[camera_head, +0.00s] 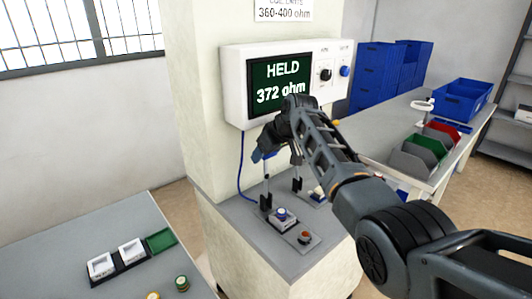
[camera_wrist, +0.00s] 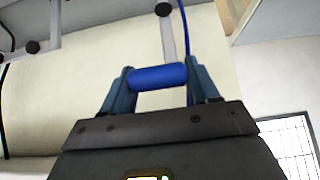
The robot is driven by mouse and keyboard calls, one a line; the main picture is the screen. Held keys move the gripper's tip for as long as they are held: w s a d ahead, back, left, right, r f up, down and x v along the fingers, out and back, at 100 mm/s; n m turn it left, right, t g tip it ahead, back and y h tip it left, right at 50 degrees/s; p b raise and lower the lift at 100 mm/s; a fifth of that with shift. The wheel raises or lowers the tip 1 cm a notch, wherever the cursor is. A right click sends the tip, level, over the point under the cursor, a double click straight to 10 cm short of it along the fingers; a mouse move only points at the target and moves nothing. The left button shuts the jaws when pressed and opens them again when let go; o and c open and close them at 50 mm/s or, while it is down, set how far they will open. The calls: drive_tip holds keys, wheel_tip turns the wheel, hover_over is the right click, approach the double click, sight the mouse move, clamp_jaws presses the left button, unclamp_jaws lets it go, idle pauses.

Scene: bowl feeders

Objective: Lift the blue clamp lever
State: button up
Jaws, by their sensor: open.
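The blue clamp lever shows in the wrist view as a blue cylindrical handle (camera_wrist: 158,77) on a grey metal bar. In the head view its blue end (camera_head: 260,156) sits above the dark clamp base (camera_head: 266,202), partly hidden by my gripper. My gripper (camera_wrist: 160,88) is open, with one finger at each end of the blue handle. The handle spans nearly the whole gap; I cannot tell whether the fingers touch it. In the head view my gripper (camera_head: 270,143) is at the lever's upper end, in front of the pillar.
A meter box (camera_head: 285,80) reading "HELD 372 ohm" hangs just above my gripper. A second clamp (camera_head: 297,184) stands right of the first. A blue cable (camera_head: 240,175) runs down the left. A fixture with a blue-topped part (camera_head: 282,215) sits in front on the grey bench (camera_head: 240,212).

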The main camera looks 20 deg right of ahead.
drive_tip(key=o, duration=0.4)
drive_tip(key=shift+f, duration=0.15)
drive_tip(key=v, duration=0.7)
drive_tip(key=shift+s+d+r, duration=0.1)
drive_tip(key=shift+s+r, duration=0.1)
drive_tip(key=shift+r, duration=0.15)
